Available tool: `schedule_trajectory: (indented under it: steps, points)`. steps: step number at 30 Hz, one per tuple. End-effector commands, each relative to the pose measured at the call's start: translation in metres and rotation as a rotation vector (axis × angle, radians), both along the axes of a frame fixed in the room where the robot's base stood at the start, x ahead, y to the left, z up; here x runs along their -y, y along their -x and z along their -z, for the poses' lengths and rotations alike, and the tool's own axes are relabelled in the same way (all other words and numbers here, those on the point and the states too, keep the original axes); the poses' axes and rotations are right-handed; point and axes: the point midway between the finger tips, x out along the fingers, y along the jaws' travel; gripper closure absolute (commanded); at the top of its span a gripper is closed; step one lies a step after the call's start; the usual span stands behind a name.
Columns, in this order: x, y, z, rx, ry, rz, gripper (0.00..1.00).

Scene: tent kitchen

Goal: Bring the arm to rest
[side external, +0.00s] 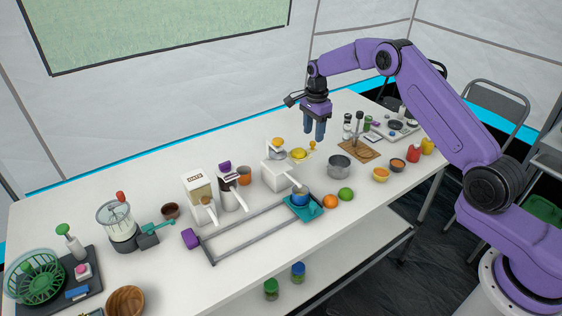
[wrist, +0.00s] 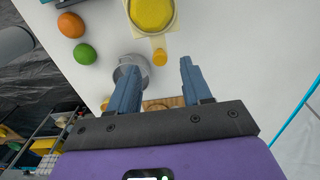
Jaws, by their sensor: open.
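My gripper (side external: 315,130) hangs from my purple arm above the table, fingers pointing down. It is open and empty. In the wrist view its two blue-grey fingers (wrist: 158,85) stand apart with nothing between them. The long white table (side external: 140,285) lies beneath, and the fingers are clear of it. A yellow bowl-like item (side external: 298,154) with a handle and a metal pot (side external: 339,166) stand on the table below and near the gripper. In the wrist view the yellow item (wrist: 152,14) is at the top and the pot (wrist: 133,68) is partly hidden behind the left finger.
White dispensers (side external: 200,196), a grey rail frame (side external: 250,235) with a teal holder (side external: 304,207), an orange (side external: 330,201) and a green fruit (side external: 345,194) stand on the table. A wooden board (side external: 357,150) with upright items is to the right. The air around my gripper is free.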

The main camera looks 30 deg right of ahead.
Motion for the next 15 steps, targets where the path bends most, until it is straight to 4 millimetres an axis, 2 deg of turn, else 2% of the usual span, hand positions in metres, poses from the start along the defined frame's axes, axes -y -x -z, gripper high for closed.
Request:
schedule_trajectory:
  steps: [7, 15]
  points:
    - [0.0, 0.0, -0.021, 0.001, 0.0, 0.0, 0.51]
    - [0.0, 0.0, -0.028, -0.001, 0.0, 0.0, 0.51]
